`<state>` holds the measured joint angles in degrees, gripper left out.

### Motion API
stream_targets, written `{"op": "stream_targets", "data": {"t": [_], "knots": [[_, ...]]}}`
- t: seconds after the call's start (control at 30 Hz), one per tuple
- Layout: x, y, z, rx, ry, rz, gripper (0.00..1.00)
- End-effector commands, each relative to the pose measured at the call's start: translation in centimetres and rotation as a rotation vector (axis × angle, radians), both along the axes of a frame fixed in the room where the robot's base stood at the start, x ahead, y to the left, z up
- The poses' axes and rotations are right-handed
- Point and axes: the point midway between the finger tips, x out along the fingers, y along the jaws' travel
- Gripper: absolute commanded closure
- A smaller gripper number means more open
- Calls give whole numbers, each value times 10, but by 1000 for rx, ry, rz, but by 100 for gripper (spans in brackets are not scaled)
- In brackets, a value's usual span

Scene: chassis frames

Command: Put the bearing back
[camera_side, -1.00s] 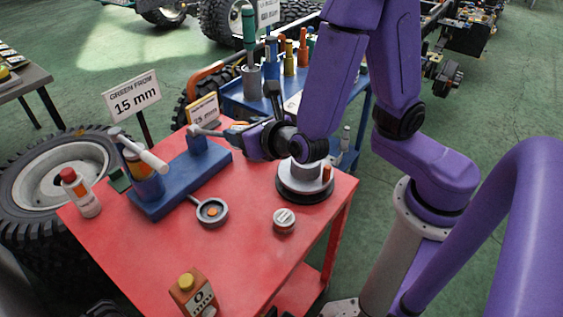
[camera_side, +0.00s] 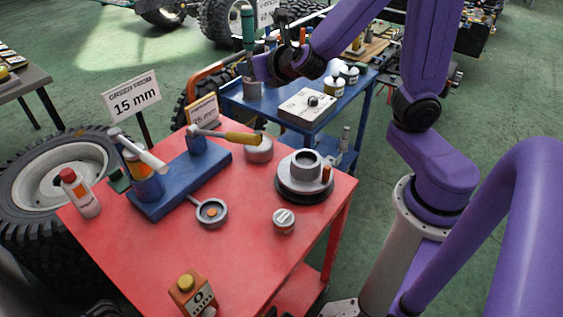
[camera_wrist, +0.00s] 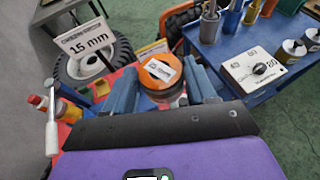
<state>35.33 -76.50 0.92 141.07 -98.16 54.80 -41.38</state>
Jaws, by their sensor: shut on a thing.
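In the wrist view my gripper (camera_wrist: 160,76) has its two blue-grey fingers on either side of a round, orange-faced thing (camera_wrist: 150,82) with a white label and a greyish metal rim. I take it for the bearing, but the label is too small to read surely. My gripper is shut on it, held above the bench. In the side view my gripper (camera_side: 263,69) is raised near the blue cart's left end; the held thing is not clear there. A grey round dish (camera_side: 259,153) and a grey ring on a dark round base (camera_side: 303,188) stand on the red bench (camera_side: 215,265).
A blue press block with a yellow-handled lever (camera_side: 238,138) and a white-handled one (camera_side: 150,160) stands on the bench. The blue cart (camera_side: 333,128) carries a knobbed white box (camera_side: 306,104) and several containers. A "15 mm" sign (camera_side: 133,98) stands behind.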

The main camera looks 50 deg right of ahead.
Motion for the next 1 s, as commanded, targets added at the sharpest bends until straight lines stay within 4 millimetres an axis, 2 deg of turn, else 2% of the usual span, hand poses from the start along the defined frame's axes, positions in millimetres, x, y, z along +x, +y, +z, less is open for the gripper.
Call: {"op": "stream_targets", "data": {"t": [0.2,0.43,0.57,0.93,1.0], "knots": [[-2,-4,-28,-4,1,32,99],[-5,-3,-38,1,-4,48,99],[-4,-3,-32,4,-7,46,99],[-4,-3,14,6,-10,48,99],[-9,-9,5,-2,1,-10,99]]}}
